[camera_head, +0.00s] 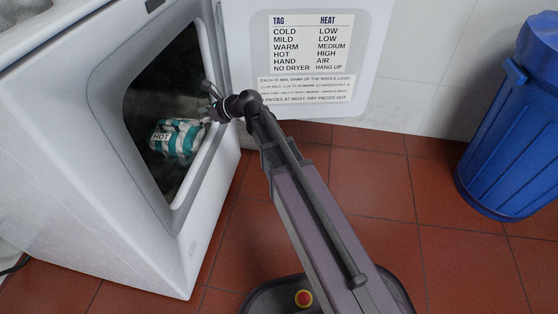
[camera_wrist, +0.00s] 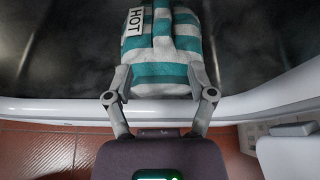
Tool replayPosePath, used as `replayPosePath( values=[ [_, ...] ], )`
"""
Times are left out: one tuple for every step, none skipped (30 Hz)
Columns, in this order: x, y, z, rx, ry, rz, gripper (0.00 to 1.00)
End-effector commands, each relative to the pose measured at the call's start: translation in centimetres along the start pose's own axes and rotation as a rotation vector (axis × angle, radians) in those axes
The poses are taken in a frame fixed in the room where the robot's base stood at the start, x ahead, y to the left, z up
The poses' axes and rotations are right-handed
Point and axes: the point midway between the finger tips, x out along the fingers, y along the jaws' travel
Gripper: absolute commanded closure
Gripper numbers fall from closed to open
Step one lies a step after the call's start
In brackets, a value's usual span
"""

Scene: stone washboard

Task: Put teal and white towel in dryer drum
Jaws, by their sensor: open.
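The teal and white striped towel (camera_head: 178,138) is a folded bundle with a white tag reading HOT. It sits inside the dark drum (camera_head: 180,75) of the white dryer (camera_head: 90,170), just behind the door opening. In the wrist view the towel (camera_wrist: 162,45) lies straight ahead, with its near end between or just beyond the fingertips. My gripper (camera_wrist: 160,82) is open, its two fingers apart at the towel's near end, over the opening's rim (camera_wrist: 70,110). Whether the fingers touch the towel is unclear. In the head view my gripper (camera_head: 215,105) is at the opening, beside the towel.
The dryer door (camera_head: 370,40) stands wide open to the right, with a tag and heat chart on it. A blue bin (camera_head: 510,140) stands at the far right by the wall.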

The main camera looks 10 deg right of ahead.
Motion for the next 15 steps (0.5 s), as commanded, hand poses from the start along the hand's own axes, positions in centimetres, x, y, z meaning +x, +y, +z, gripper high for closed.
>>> replayPosePath(
  values=[
    [-0.3,0.3,-0.4,-0.032,0.015,0.002,0.29],
    [-0.5,0.4,-0.8,-0.057,0.028,0.004,0.29],
    [-0.8,0.6,-1.2,-0.098,0.047,0.007,0.29],
    [-1.1,0.8,-1.7,-0.133,0.064,0.012,0.29],
    [-1.4,1.0,-2.1,-0.171,0.083,0.018,0.29],
    [-1.9,1.3,-2.8,-0.228,0.11,0.026,0.29],
    [-2.2,1.5,-3.4,-0.275,0.132,0.034,0.29],
    [-2.6,1.7,-4.0,-0.323,0.156,0.045,0.29],
    [-3.2,2.0,-4.8,-0.391,0.189,0.059,0.29],
    [-3.7,2.3,-5.5,-0.442,0.215,0.073,0.29],
    [-4.2,2.5,-6.2,-0.494,0.241,0.087,0.29],
    [-4.9,2.8,-7.0,-0.563,0.276,0.11,0.29],
    [-5.4,3.1,-7.7,-0.616,0.302,0.127,0.29],
    [-5.9,3.3,-8.4,-0.667,0.327,0.147,0.29],
    [-6.7,3.6,-9.3,-0.734,0.36,0.176,0.29]
  ],
)
